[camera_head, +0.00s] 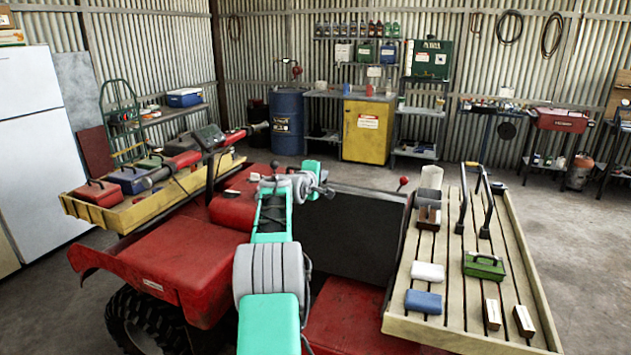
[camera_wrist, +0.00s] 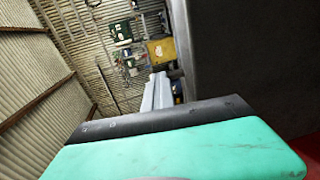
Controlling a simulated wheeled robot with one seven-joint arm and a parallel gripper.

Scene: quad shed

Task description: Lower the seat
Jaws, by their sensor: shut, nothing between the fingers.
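The seat (camera_head: 350,237) of the red quad stands tipped up, its broad dark face turned toward me in the head view. A large dark surface, likely the seat, fills the right side of the wrist view (camera_wrist: 250,60). My arm reaches forward over the quad, and my gripper (camera_head: 322,189) is at the seat's upper left edge. In the wrist view my gripper (camera_wrist: 160,80) is shut and empty, pointing past the dark surface's left side. I cannot tell whether the fingers touch the seat. The seat's lower left part is hidden behind my arm.
A slatted rack (camera_head: 460,255) with a green box (camera_head: 485,265), blocks and a black handle lies to the right. A wooden front tray (camera_head: 150,210) with toolboxes lies to the left, near the handlebars. A yellow cabinet (camera_head: 367,130) and blue drum (camera_head: 287,122) stand at the back.

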